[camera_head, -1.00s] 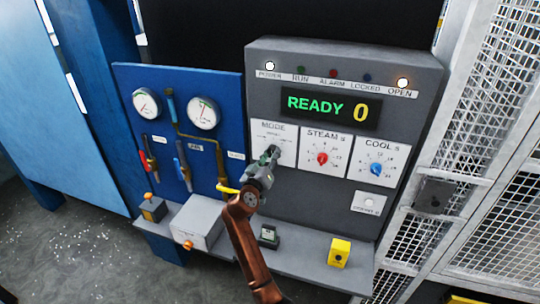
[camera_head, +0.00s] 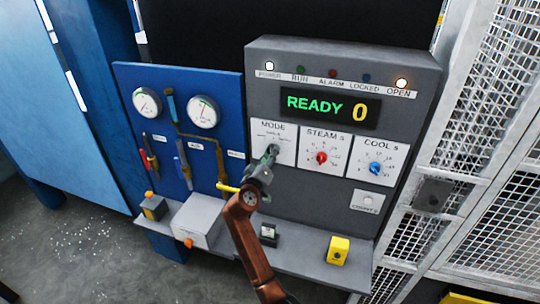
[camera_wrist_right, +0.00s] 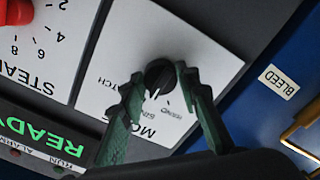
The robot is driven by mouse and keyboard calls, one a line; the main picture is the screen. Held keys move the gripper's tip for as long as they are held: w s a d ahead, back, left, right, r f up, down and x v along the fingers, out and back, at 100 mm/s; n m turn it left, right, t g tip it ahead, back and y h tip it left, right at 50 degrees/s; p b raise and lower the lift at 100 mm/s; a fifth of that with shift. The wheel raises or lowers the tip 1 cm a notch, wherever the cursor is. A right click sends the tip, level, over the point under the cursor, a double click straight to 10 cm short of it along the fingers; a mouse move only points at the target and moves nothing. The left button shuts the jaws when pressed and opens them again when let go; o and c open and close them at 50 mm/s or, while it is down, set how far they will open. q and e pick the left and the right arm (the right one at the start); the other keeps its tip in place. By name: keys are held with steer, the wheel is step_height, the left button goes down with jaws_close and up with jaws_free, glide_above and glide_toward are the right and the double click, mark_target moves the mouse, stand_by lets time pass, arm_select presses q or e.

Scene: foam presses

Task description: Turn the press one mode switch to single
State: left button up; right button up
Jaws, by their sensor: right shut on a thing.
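The mode switch is a black knob (camera_wrist_right: 160,75) on a white plate labelled MODE (camera_head: 281,131), on the grey press panel (camera_head: 262,75). My right gripper (camera_head: 270,156) is at this knob in the head view, and its fingers hide most of it. In the right wrist view the green fingers (camera_wrist_right: 155,88) are closed around the knob, one on each side. A white pointer mark shows at the knob's edge, close to small plate lettering that is partly hidden. My left gripper is not in view.
The display (camera_head: 330,108) reads READY 0. The steam knob (camera_head: 321,157) and cool knob (camera_head: 376,168) are to the right. Gauges and valves are on the blue board (camera_head: 125,85) to the left. A shelf (camera_head: 310,262) with a yellow box (camera_head: 338,250) lies below.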

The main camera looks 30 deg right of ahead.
steer(key=o, duration=1.2)
steer(key=shift+c, duration=0.2)
steer(key=v, duration=1.2)
